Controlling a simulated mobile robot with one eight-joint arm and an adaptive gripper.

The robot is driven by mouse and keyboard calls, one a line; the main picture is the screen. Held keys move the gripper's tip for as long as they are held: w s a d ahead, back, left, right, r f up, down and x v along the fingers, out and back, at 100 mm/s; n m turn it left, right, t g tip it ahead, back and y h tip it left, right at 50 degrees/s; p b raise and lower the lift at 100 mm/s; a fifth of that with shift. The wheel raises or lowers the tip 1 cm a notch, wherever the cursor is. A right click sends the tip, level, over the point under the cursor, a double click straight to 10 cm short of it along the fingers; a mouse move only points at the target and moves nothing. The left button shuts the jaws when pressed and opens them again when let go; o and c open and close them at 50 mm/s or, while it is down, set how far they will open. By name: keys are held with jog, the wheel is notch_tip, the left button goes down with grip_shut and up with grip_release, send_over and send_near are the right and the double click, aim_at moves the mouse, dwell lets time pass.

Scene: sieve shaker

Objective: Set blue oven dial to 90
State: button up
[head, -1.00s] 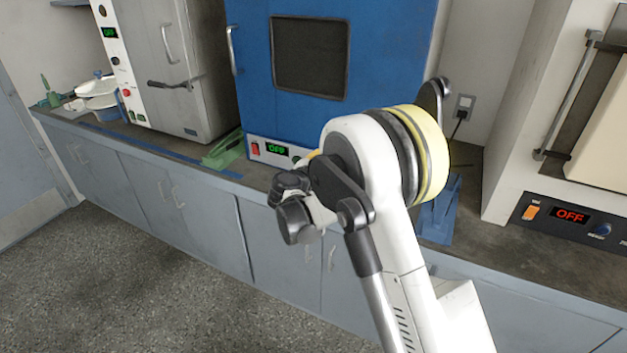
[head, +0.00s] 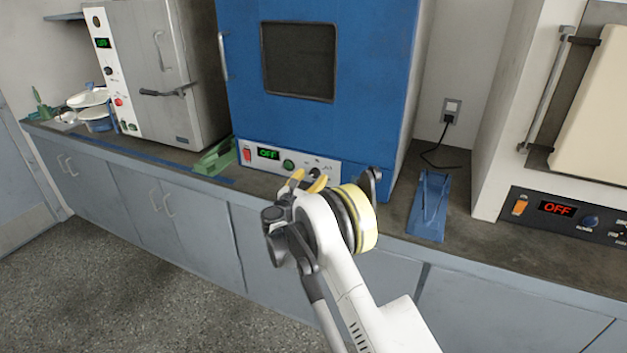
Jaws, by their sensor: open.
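The blue oven (head: 350,60) stands on the bench at the centre, its door shut. Its white control strip (head: 334,170) runs along the bottom, with a red switch (head: 246,155), a display (head: 268,153) reading OFF, a green button (head: 289,164) and a dark dial (head: 315,173). My gripper (head: 307,180), with yellow fingers, is open in front of the strip, close to the dark dial. I cannot tell whether a finger touches the dial. The fingers partly cover the dial's surroundings, and its pointer is too small to read.
A grey oven (head: 160,70) stands left, with a green bracket (head: 215,157) beside it. A blue bracket (head: 429,205) lies on the bench right of the blue oven. A white furnace (head: 570,215) with an OFF display stands far right. White bowls (head: 90,97) sit far left.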

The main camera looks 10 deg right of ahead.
jog(key=shift+w+d, duration=0.4)
jog(key=shift+w, duration=0.2)
grip_shut()
jog(key=shift+m, duration=0.3)
